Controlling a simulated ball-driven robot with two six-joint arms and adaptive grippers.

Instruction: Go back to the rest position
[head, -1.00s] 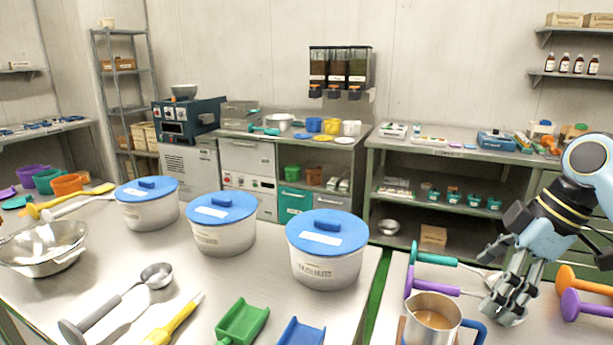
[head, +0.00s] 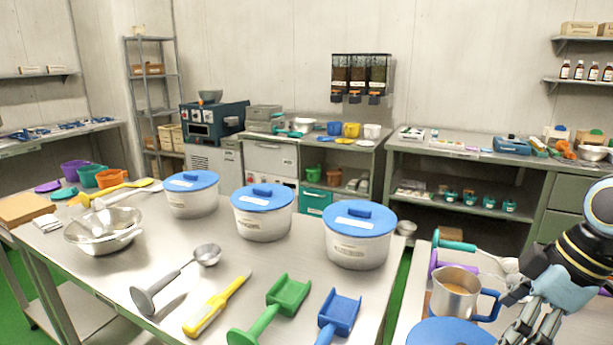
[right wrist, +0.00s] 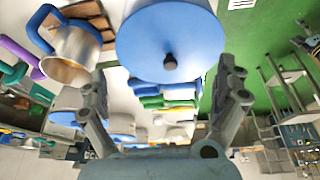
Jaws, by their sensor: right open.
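The jug (right wrist: 72,55) shows there at the upper left, and a blue round lid (right wrist: 170,35) lies at the top middle.
Three white tubs with blue lids (head: 360,240) stand along the back of the steel table (head: 190,255). A green scoop (head: 275,305), a blue scoop (head: 338,312), a yellow-handled tool (head: 215,305) and a ladle (head: 175,280) lie in front. Green floor shows between the tables.

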